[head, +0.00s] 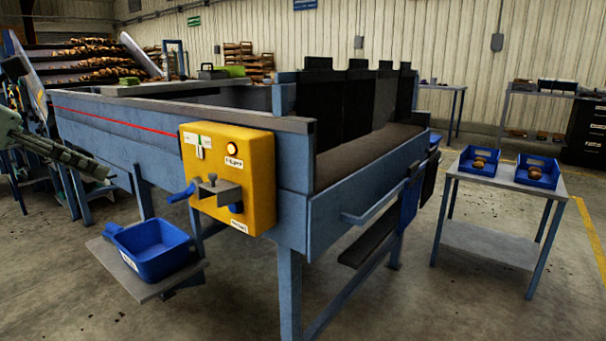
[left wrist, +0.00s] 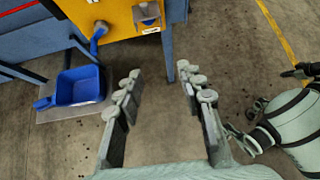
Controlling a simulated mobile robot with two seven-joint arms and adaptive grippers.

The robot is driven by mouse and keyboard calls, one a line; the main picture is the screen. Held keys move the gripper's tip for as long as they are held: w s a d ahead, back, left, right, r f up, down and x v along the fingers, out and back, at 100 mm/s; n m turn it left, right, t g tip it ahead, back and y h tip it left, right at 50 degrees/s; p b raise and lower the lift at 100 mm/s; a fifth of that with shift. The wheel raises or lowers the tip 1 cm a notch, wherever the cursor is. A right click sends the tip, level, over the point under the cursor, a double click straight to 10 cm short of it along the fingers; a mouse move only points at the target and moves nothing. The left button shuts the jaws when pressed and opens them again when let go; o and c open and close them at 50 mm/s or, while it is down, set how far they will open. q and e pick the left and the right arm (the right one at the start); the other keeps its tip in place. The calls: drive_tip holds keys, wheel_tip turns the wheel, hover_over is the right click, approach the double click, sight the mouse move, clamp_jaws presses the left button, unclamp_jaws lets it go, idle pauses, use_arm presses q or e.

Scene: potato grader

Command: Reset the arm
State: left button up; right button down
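My left gripper (head: 100,172) comes in at the left edge of the head view, in front of the blue grader frame (head: 125,135). In the left wrist view, the left gripper (left wrist: 160,88) shows two grey fingers spread apart. Bare floor shows between them, so it is open and empty. A pale arm part with dark bands (left wrist: 298,125), likely my right arm, lies at the right of that view. Small grey finger-like parts are at its end, but their state is unclear. The right gripper does not show in the head view.
A yellow control box (head: 255,180) with a lever and lit orange button is on the grader. A blue bin (head: 150,262) sits on a low shelf (head: 185,278) below it. A table (head: 505,184) with two blue trays stands right.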

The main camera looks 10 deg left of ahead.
use_arm(q)
drive_tip(key=w+d+f+n+t+h, duration=0.4)
drive_tip(key=w+d+n+t+h, duration=0.3)
drive_tip(key=w, duration=0.3)
drive_tip(key=w+a+f+n+y, duration=0.1)
drive_tip(key=a+f+n+y, duration=0.3)
drive_tip(key=f+n+y, duration=0.65)
drive_tip(key=a+f+n+y, duration=0.4)
drive_tip(key=f+n+y, duration=0.1)
drive_tip(key=f+n, duration=1)
drive_tip(key=s+d+f+n+g, duration=0.25)
drive_tip(key=s+f+g, duration=0.2)
drive_tip(key=f, duration=0.65)
drive_tip(key=s+d+f+n+g, duration=0.2)
drive_tip(key=s+d+f+g, duration=0.3)
drive_tip(key=f, duration=0.6)
drive_tip(key=s+d+f+n+g+h, duration=0.1)
drive_tip(key=s+d+f, duration=0.4)
drive_tip(key=s, duration=0.2)
drive_tip(key=s+d+f+n+g+h, duration=0.1)
drive_tip(key=s+d+f+g, duration=0.1)
drive_tip(key=s+d+f, duration=0.3)
drive_tip(key=shift+s+d+f+h, duration=0.3)
drive_tip(key=shift+s+d, duration=0.5)
drive_tip(key=shift+s, duration=0.4)
drive_tip(key=shift+a+g, duration=0.1)
drive_tip(key=shift+g, duration=0.15)
